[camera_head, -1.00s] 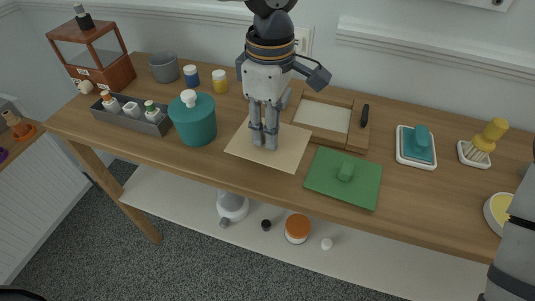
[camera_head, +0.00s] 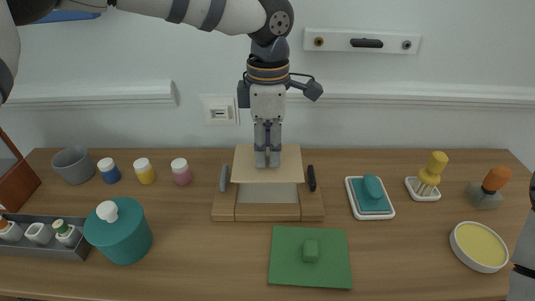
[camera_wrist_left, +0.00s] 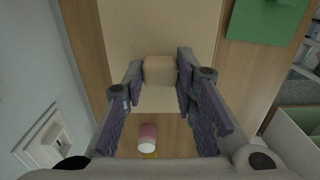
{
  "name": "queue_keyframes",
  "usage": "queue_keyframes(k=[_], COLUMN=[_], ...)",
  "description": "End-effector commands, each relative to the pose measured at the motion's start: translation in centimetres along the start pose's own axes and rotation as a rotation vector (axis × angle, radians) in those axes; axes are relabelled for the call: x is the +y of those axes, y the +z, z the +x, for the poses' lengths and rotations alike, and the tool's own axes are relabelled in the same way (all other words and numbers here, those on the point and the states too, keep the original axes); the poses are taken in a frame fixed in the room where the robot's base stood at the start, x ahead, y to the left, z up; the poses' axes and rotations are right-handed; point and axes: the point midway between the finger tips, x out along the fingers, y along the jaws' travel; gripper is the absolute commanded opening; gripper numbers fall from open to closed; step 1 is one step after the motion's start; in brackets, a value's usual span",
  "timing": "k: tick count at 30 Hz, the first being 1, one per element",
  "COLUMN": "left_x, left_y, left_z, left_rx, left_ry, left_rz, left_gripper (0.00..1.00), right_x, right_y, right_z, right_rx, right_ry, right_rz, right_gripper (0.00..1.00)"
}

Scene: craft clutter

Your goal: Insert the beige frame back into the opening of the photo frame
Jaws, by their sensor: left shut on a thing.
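The beige frame is a flat, light panel (camera_head: 244,166) with a small block-like knob (camera_wrist_left: 160,70). My left gripper (camera_head: 267,163) is shut on that knob, its fingers on either side in the left wrist view. In the head view the panel overlaps the back part of the photo frame (camera_head: 227,213), a wooden frame on the table. The front part of its pale opening (camera_head: 267,194) shows; the back part is hidden by the panel. I cannot tell whether the panel touches the frame. My right gripper is out of view.
Dark handles stand left (camera_head: 224,178) and right (camera_head: 312,178) of the photo frame. A green board (camera_head: 335,260) lies in front. Small jars, including a pink one (camera_head: 181,172), stand left. A teal pot (camera_head: 120,236) is front left, a teal block in a white tray (camera_head: 371,196) right.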

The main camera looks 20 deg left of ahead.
Motion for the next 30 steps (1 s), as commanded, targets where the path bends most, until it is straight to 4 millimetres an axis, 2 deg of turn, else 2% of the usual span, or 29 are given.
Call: queue_keyframes(k=[11,23,30], left_x=[0.0,0.0,0.0], left_y=[0.0,0.0,0.0], left_z=[-0.1,4.0,4.2], left_rx=[-0.001,0.002,0.000], left_ry=[0.001,-0.003,0.000], left_rz=[-0.002,-0.001,-0.001], left_gripper=[0.01,0.01,0.01], right_x=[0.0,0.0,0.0], right_y=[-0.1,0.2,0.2], right_z=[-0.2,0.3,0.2], right_rx=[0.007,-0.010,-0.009], right_ry=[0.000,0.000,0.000], right_rz=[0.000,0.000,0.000], right_gripper=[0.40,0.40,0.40])
